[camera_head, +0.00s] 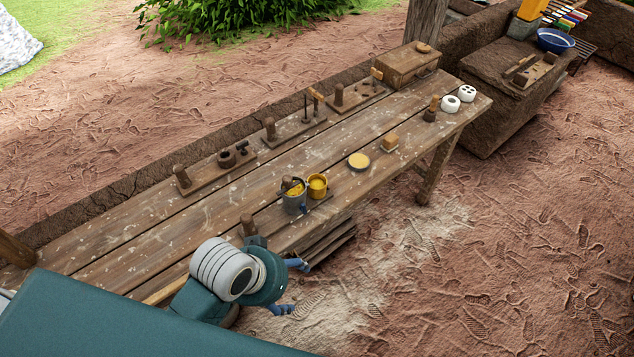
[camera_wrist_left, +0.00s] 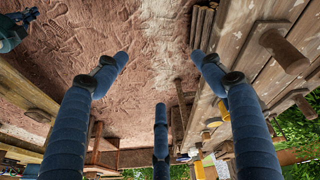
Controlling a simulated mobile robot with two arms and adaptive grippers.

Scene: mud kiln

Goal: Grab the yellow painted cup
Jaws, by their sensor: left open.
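Stacked planks (camera_head: 330,245) lie below the front edge. Bare ground is open to the right.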

